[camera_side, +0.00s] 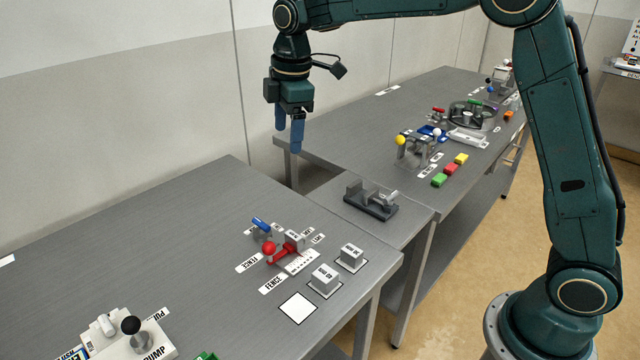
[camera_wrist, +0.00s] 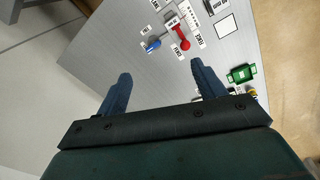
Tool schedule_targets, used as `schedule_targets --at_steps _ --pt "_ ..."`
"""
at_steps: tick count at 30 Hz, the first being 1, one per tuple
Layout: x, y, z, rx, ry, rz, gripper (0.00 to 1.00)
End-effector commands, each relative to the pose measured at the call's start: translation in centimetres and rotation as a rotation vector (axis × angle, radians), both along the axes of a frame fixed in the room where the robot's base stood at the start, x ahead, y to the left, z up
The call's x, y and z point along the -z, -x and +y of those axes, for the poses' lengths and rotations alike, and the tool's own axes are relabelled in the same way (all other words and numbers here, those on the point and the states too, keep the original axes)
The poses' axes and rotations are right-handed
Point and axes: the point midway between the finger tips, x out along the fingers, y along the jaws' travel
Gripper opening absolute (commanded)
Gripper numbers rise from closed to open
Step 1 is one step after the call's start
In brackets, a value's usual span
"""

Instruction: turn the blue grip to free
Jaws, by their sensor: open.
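The blue grip (camera_side: 261,224) is a small blue lever handle on the near grey table in the side view, beside a red lever with a ball end (camera_side: 269,247). In the wrist view the blue grip (camera_wrist: 153,46) lies just left of the red lever (camera_wrist: 181,38). Small white labels surround both; their wording is too small to read surely. My gripper (camera_side: 289,140) hangs high above the tables, pointing down, well apart from the blue grip. In the wrist view its two fingers (camera_wrist: 160,82) are spread with nothing between them.
Labelled grey blocks (camera_side: 324,278) and a white square (camera_side: 298,308) stand right of the levers. A pump panel with a black knob (camera_side: 130,325) is at the front left. A dark clamp-like fixture (camera_side: 371,203) sits behind.

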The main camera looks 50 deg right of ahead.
Motion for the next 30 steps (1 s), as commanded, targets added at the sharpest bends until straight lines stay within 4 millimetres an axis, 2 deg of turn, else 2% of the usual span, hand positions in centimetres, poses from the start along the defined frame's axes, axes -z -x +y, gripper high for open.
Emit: schedule_targets --at_steps 6,15,21,30 --pt "4.0 -3.9 1.3 -0.157 0.020 0.050 0.69" --pt "9.2 -7.4 2.8 -0.347 0.036 0.106 0.69" --pt "10.7 -8.2 3.2 -0.399 0.039 0.119 0.69" --pt "11.0 -8.2 3.3 -0.404 0.039 0.122 0.69"
